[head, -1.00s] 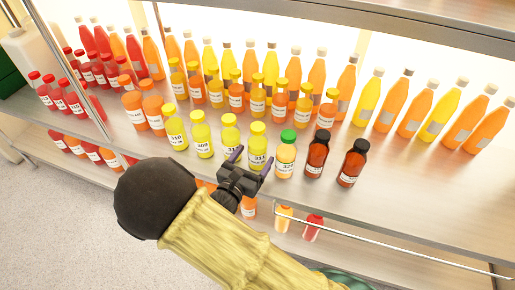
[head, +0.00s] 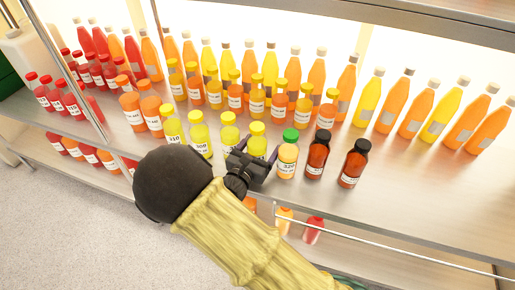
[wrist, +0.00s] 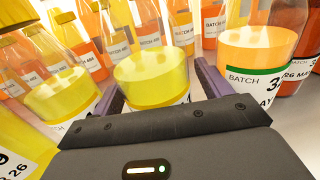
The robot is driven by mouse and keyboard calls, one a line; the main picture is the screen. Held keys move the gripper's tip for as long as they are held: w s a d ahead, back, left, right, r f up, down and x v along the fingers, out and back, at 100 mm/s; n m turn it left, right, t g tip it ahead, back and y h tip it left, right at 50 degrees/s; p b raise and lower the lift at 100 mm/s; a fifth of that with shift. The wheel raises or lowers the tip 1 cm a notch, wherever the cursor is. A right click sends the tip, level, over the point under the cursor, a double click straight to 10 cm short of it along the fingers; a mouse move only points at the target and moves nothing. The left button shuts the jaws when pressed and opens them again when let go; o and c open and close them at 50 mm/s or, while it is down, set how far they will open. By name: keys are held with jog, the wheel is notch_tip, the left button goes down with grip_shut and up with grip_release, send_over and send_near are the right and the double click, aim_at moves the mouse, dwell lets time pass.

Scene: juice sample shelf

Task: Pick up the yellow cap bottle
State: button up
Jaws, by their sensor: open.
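Several bottles with yellow caps stand in the front row of the steel shelf. One yellow cap bottle (head: 257,131) is directly in front of my gripper (head: 253,158). In the wrist view, this yellow cap bottle (wrist: 155,76) stands upright between my two purple fingers (wrist: 160,92), one on each side. The fingers are open and I see no clear grip on the bottle. My gripper hides the lower part of the bottle in both views.
A green-capped bottle (head: 288,155) stands close on the right, with two dark brown bottles (head: 317,155) beyond it. Another yellow cap bottle (head: 228,131) is close on the left. Taller bottles crowd behind. The shelf's right front (head: 430,195) is clear.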

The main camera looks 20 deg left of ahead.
jog(key=shift+c, duration=0.5)
jog(key=c, duration=1.1)
jog(key=shift+c, duration=0.2)
notch_tip(320, 180, up, 18)
jog(key=p, duration=0.5)
jog(key=shift+w+f, duration=0.1)
jog(key=shift+w, duration=0.05)
jog(key=shift+s+a, duration=0.1)
jog(key=shift+s, duration=0.15)
jog(key=shift+w, duration=0.2)
jog(key=shift+r+p, duration=0.4)
jog(key=shift+p, duration=0.1)
notch_tip(320, 180, up, 3)
jog(key=p, duration=0.3)
jog(key=shift+s+r, duration=0.1)
jog(key=shift+r, duration=0.1)
